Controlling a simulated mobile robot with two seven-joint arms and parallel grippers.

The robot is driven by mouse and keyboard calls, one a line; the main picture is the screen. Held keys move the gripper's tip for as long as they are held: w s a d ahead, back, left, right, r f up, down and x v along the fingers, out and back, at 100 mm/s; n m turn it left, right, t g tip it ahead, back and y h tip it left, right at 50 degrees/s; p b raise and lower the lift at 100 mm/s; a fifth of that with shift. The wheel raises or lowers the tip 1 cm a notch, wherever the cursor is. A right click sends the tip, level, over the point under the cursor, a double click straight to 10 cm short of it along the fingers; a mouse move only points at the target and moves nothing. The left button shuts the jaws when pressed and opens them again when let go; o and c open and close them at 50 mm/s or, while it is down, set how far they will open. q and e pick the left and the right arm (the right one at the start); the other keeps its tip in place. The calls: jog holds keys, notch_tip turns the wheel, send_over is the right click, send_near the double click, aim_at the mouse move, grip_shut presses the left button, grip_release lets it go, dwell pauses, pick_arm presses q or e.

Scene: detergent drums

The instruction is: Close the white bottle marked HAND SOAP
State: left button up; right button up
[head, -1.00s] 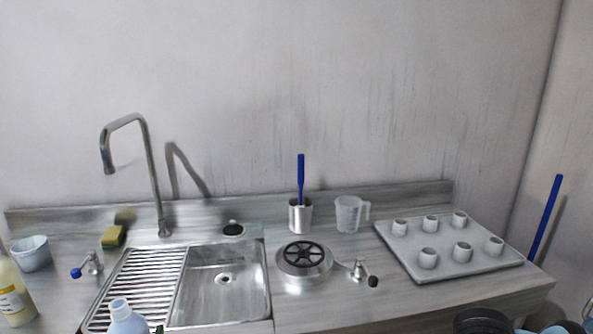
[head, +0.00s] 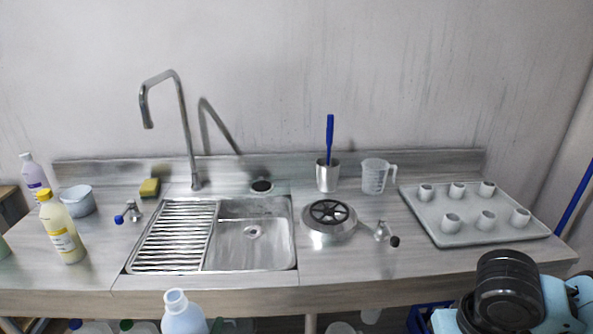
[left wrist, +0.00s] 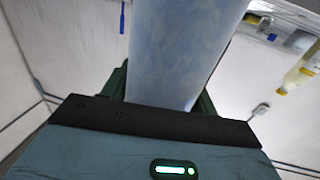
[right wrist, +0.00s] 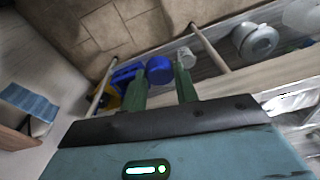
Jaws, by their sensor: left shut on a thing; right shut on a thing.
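A pale blue-white bottle (head: 184,317) stands out at the bottom of the head view, its lower part cut off. Its narrow neck points up and shows no cap; I cannot read any label. My left gripper (head: 197,329) is shut on this bottle, with a bit of green finger showing beside it. The bottle (left wrist: 183,50) fills the space between the fingers in the left wrist view. In the right wrist view my right gripper (right wrist: 163,78) is shut on a round blue cap (right wrist: 159,68) at its fingertips. The right fingers are not visible in the head view.
Containers with blue and green caps (head: 126,325) stand below the counter. A blue crate (head: 428,318) is low at the right.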

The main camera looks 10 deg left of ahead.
pick_arm(q)
jog(key=shift+r, duration=0.1)
jog(key=w+d+m+g+h, duration=0.2)
jog(key=w+d+m+h, duration=0.1)
jog(key=d, duration=0.5)
jog(key=w+d+r+m+g+h, duration=0.1)
jog(key=w+d+m+g+h, duration=0.1)
jog(key=d+m+h, duration=0.3)
jog(key=w+d+h, duration=0.1)
jog(key=d+h, duration=0.1)
jog(key=h, duration=0.1)
jog(key=shift+d+h, duration=0.3)
jog(key=shift+d, duration=0.1)
jog(key=shift+f, duration=0.1)
pick_arm(e)
jog(key=w+a+r+n+y, duration=0.1)
jog(key=w+a+r+n, duration=0.1)
jog(key=a+r, duration=0.9)
jog(key=w+a+r+n+t, duration=0.1)
jog(key=a+r+n, duration=0.3)
jog(key=a+r, duration=0.7)
jog(key=w+a, duration=0.1)
jog(key=a, duration=0.4)
jog(key=shift+a+y, duration=0.4)
jog(key=shift+w+f, duration=0.1)
jog(key=shift+f, duration=0.1)
jog(key=shift+f, duration=1.9)
